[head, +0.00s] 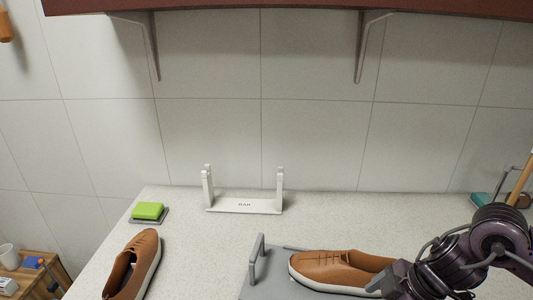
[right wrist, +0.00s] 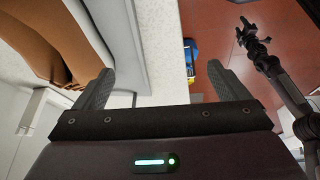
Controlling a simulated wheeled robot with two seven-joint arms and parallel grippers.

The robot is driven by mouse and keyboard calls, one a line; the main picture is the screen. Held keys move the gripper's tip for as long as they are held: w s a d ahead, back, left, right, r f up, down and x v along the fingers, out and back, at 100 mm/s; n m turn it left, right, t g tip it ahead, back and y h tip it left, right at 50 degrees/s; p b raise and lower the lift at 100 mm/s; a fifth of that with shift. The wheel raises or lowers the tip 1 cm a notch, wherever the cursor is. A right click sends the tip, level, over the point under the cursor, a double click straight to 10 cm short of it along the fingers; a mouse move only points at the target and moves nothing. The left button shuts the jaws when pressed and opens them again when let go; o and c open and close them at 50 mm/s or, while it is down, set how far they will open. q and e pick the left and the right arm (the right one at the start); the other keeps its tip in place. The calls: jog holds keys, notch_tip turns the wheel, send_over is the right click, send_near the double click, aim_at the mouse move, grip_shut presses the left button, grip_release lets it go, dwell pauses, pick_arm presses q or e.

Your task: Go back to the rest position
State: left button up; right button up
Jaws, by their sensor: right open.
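My right arm comes in from the right in the head view, at the lower right beside a brown shoe (head: 340,268). That shoe lies on its side or sole near the grey washboard (head: 262,287), partly hidden by my arm. In the right wrist view my right gripper (right wrist: 160,85) is open, with nothing between its fingers. A brown shoe with a white sole (right wrist: 55,40) is at the upper left there, beyond the left finger. An arm that looks like my left, with its gripper (right wrist: 250,35), shows at the upper right; its jaws are too small to judge.
Another brown shoe (head: 133,266) lies at the counter's left. A green sponge (head: 148,211) and a white rack (head: 243,206) stand farther back. A wooden shelf hangs above. A small wooden table (head: 38,272) is at lower left.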

jog(key=w+a+t+y, duration=0.2)
jog(key=a+t, duration=0.1)
jog(key=a, duration=0.5)
jog(key=w+a+t+y, duration=0.1)
jog(key=w+a+t, duration=0.2)
jog(key=a, duration=0.5)
jog(key=s+d+f+m+g+h, duration=0.4)
jog(key=s+d+f+m+h, duration=0.3)
jog(key=s+d+f+m, duration=0.5)
notch_tip(320, 180, down, 26)
jog(key=s+d+m+g, duration=0.2)
jog(key=s+d+f, duration=0.3)
jog(key=s+f, duration=1.7)
jog(key=shift+s+n+g+h, duration=0.2)
jog(key=shift+n+g+h, duration=0.1)
jog(key=shift+g, duration=0.1)
jog(key=shift+d, duration=0.1)
